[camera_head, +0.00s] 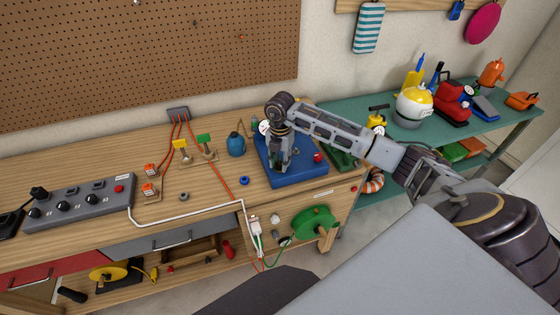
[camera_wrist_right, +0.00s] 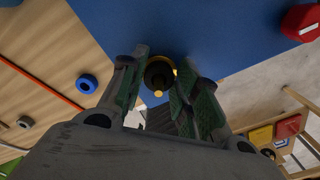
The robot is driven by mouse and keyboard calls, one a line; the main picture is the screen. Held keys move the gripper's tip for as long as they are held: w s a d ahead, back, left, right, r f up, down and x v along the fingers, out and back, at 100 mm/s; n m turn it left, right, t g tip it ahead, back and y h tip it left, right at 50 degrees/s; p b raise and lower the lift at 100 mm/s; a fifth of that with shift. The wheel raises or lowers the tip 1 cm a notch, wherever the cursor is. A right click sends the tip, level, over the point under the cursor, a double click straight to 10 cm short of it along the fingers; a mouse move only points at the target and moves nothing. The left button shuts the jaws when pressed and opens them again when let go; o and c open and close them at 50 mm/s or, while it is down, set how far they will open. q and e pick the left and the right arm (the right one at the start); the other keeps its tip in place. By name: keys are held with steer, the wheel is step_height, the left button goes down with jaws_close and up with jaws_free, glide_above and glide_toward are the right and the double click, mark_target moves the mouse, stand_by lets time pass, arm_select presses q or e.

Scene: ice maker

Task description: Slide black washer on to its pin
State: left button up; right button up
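The black washer (camera_wrist_right: 152,72) sits between the fingertips of my right gripper (camera_wrist_right: 163,70) in the right wrist view, with a fingertip close against each side. A yellow pin (camera_wrist_right: 158,94) shows at the washer, with yellow also at its edge; how far the washer is on the pin I cannot tell. This is over the blue board (camera_head: 298,174), also seen in the right wrist view (camera_wrist_right: 215,30). In the head view my right gripper (camera_head: 280,163) points down at the board and hides washer and pin. My left gripper is not in view.
A red hexagonal piece (camera_wrist_right: 301,22) is on the board. A blue ring (camera_head: 243,181) and a grey ring (camera_head: 183,197) lie on the wooden bench left of it. A blue bottle (camera_head: 236,144) stands close by. A red cable (camera_head: 213,170) crosses the bench.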

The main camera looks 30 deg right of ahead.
steer(key=shift+o, duration=1.4)
steer(key=shift+r, duration=0.1)
step_height(320, 180, up, 12)
stand_by(0.4)
steer(key=shift+a, duration=0.15)
